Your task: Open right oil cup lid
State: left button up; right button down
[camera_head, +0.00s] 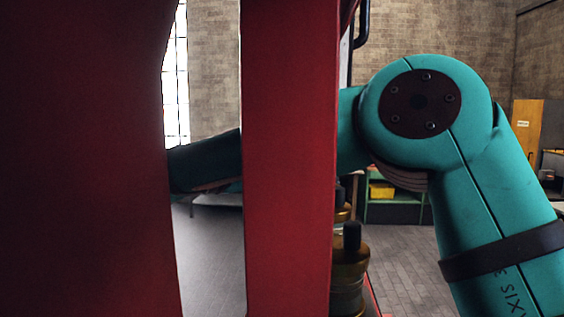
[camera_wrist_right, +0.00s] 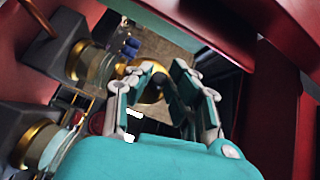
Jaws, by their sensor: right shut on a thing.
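In the right wrist view, my right gripper (camera_wrist_right: 167,74) is shut on the dark knob of a brass oil cup lid (camera_wrist_right: 153,92). The fingers hide part of the lid, and I cannot tell whether it is raised. In the head view, my right arm passes behind a red post, which hides the gripper. Brass-and-glass oil cups (camera_head: 349,268) with dark knobs stand right of that post. My left gripper is not in view.
The red post (camera_head: 290,160) and a wide red panel (camera_head: 80,160) block much of the head view. Two more brass-and-glass fittings (camera_wrist_right: 88,62) (camera_wrist_right: 38,144) on dark blocks are left of my right gripper. Open floor (camera_head: 415,265) lies at right.

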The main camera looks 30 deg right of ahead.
jog(key=shift+f, duration=0.25)
dwell(0.3)
jog(key=c, duration=1.4)
grip_release()
jog(key=shift+d, duration=0.1)
jog(key=shift+o, duration=0.7)
jog(key=shift+d, duration=0.35)
notch_tip(320, 180, up, 10)
jog(key=shift+w, duration=0.1)
